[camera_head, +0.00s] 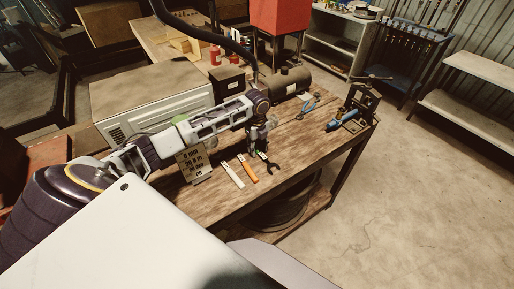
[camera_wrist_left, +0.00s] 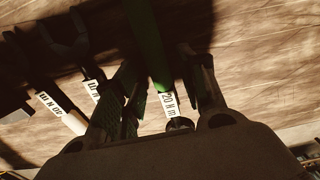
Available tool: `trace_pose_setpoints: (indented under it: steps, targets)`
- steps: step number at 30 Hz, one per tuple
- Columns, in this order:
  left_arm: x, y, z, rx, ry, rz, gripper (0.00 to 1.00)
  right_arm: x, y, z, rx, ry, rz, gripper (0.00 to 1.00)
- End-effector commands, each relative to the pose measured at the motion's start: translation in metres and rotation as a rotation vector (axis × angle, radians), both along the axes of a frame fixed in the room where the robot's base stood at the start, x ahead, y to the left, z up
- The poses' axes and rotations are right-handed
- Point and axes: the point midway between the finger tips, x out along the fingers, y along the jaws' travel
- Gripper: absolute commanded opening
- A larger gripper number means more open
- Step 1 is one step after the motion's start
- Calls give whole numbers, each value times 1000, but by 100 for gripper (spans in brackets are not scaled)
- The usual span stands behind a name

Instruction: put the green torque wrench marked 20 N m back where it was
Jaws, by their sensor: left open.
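The green torque wrench (camera_wrist_left: 150,45) marked 20 N m lies between the two fingers of my left gripper (camera_wrist_left: 162,75) in the left wrist view. The fingers stand apart on either side of it; I cannot tell whether either touches it. In the head view my left gripper (camera_head: 259,140) points down over the workbench and hides most of that wrench. A white label and a dark open end show just below it. Beside it lie an orange-handled wrench (camera_head: 248,170) and a white-handled wrench (camera_head: 233,175). My right gripper is out of view.
A small sign (camera_head: 193,164) stands left of the wrenches on the workbench (camera_head: 310,145). A dark cylindrical tank (camera_head: 291,82), blue-handled pliers (camera_head: 308,104) and a black-and-blue bench tool (camera_head: 352,110) are behind and to the right. The right part of the bench top has free room.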

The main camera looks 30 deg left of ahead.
Motion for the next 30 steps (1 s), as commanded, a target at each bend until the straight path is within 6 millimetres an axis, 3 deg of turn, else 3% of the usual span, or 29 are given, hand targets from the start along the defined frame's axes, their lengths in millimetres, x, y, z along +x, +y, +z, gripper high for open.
trace_pose_setpoints:
  steps: [8,24,30]
  targets:
    - [1,0,26,0,-3,0,41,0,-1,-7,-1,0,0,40]
    - [1,0,103,0,-2,0,41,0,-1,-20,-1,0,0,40]
    - [0,0,116,1,-1,0,41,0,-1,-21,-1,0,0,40]
